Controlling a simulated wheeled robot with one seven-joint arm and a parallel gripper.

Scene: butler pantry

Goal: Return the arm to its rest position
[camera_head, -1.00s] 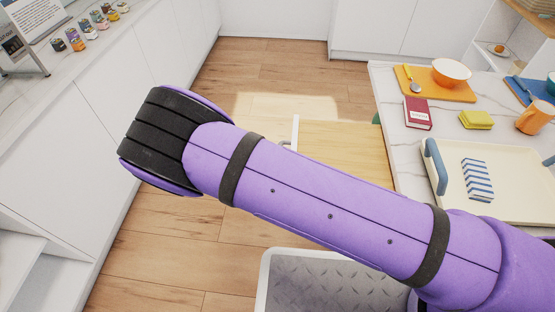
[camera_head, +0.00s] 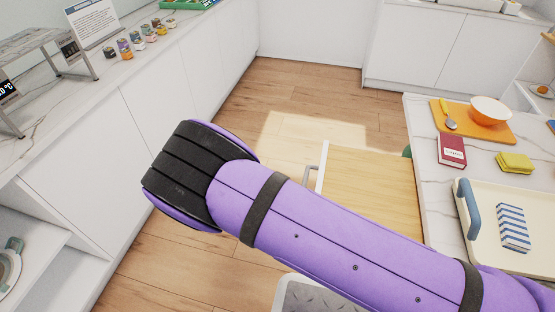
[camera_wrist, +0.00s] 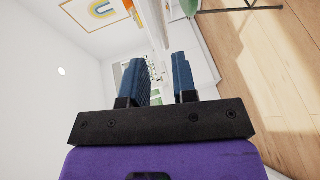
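My purple arm crosses the lower middle of the head view, with its black-ribbed joint at the left end over the floor. My gripper is hidden in the head view. In the wrist view my gripper (camera_wrist: 160,80) shows two blue-padded fingers standing apart with a clear gap between them. Nothing is held between them; only the distant room shows through the gap.
An open drawer (camera_head: 366,190) juts out beside the right counter (camera_head: 426,118). Small cans (camera_head: 124,47) stand on the left counter. Floor lies between.

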